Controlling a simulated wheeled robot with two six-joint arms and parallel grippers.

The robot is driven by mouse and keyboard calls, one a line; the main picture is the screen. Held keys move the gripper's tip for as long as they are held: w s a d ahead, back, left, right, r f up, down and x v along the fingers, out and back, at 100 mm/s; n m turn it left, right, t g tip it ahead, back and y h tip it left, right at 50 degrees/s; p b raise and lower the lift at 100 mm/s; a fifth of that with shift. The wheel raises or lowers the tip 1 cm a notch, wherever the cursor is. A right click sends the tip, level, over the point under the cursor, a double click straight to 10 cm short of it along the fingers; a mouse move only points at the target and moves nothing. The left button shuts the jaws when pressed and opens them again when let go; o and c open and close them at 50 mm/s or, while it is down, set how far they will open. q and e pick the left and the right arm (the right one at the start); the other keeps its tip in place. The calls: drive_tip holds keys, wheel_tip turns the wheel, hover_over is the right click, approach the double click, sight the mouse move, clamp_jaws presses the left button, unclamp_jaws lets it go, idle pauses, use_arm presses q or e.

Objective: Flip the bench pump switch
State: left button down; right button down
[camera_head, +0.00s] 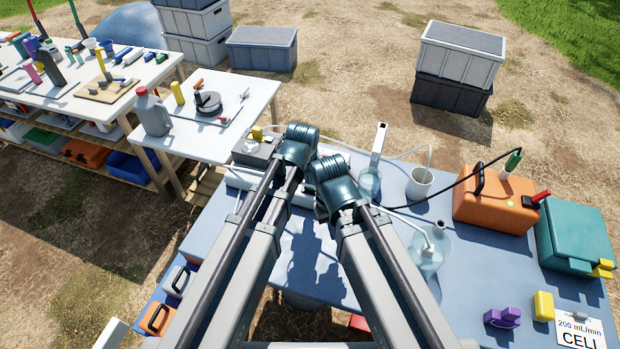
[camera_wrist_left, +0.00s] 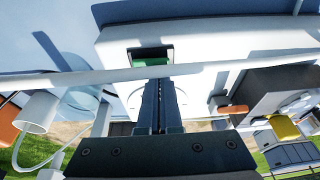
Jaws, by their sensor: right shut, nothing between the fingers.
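The bench pump, a white housing (camera_wrist_left: 225,50), fills the upper middle of the left wrist view. A green switch (camera_wrist_left: 152,56) sits in a dark recess on it. My left gripper (camera_wrist_left: 158,84) is shut and empty, its fingertips pointing at the switch just below the recess; I cannot tell whether they touch. In the head view a strip of the pump (camera_head: 238,178) shows left of the arms; the rest is hidden. My left gripper (camera_head: 299,146) is above it, its fingers hidden. My right gripper (camera_head: 333,178) is shut and empty, close beside the left one.
A pale tube (camera_wrist_left: 110,77) crosses in front of the pump. A grey box (camera_head: 256,150) with a yellow part stands behind it. A beaker (camera_head: 419,184), a clear jug (camera_head: 430,250), an orange case (camera_head: 495,200) and a teal case (camera_head: 577,238) stand on the blue bench to the right.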

use_arm(q)
drive_tip(key=shift+a+f, duration=0.1)
drive_tip(key=shift+s, duration=0.1)
drive_tip(key=shift+s+d, duration=0.2)
drive_tip(key=shift+d, duration=0.65)
drive_tip(key=shift+w+p, duration=0.1)
drive_tip(key=shift+p, duration=0.2)
drive_tip(key=shift+r+p, duration=0.5)
drive_tip(key=shift+r, duration=0.15)
drive_tip(key=p+v, duration=1.2)
drive_tip(key=shift+w+a+r, duration=0.3)
drive_tip(key=shift+a+r, duration=0.15)
drive_tip(key=shift+r, duration=0.05)
